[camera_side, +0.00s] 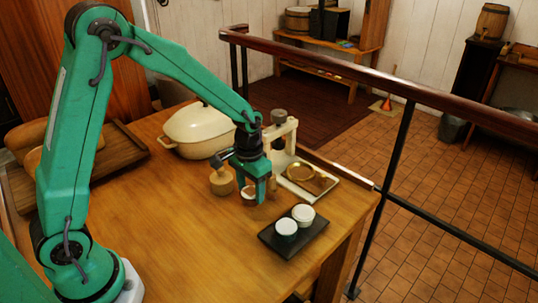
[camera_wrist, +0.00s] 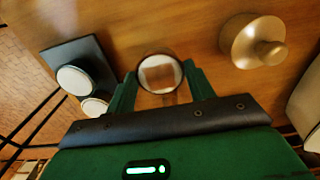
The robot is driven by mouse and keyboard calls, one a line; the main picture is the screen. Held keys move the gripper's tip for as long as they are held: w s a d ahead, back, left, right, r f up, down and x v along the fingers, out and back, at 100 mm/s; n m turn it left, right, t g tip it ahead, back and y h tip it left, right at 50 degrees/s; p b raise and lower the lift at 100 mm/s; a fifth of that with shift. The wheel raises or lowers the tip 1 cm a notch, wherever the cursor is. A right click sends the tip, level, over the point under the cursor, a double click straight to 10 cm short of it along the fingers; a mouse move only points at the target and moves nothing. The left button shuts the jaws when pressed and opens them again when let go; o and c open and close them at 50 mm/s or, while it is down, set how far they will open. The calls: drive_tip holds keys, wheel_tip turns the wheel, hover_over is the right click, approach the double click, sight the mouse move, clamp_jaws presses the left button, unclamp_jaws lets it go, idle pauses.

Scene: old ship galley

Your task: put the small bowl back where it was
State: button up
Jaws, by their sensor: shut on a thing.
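The small bowl (camera_wrist: 171,92) is round with a pale rim and a brownish patch in its middle. It sits between the two green fingers of my gripper (camera_wrist: 160,84) in the wrist view, and the fingers are shut on it. In the side view, the bowl (camera_side: 247,192) shows as a small pale shape at the fingertips of my gripper (camera_side: 254,191), partly hidden by a finger. It is low over the wooden table (camera_side: 165,225); I cannot tell whether it touches the wood.
A dark tray (camera_side: 269,241) with two white-topped cups lies to the front right. A tan knobbed piece (camera_side: 222,182) stands just left of my gripper, and a stand with a brass dish (camera_side: 301,173) is to the right. A cream pot (camera_side: 198,132) is behind. Front-left table is clear.

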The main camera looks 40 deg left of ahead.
sight(251, 191)
drive_tip(key=shift+f, duration=2)
drive_tip(key=shift+f, duration=0.1)
drive_tip(key=o, duration=1)
wheel_tip(251, 191, up, 12)
drive_tip(key=shift+f, duration=0.1)
drive_tip(key=shift+r, duration=0.25)
drive_tip(key=shift+s, duration=0.1)
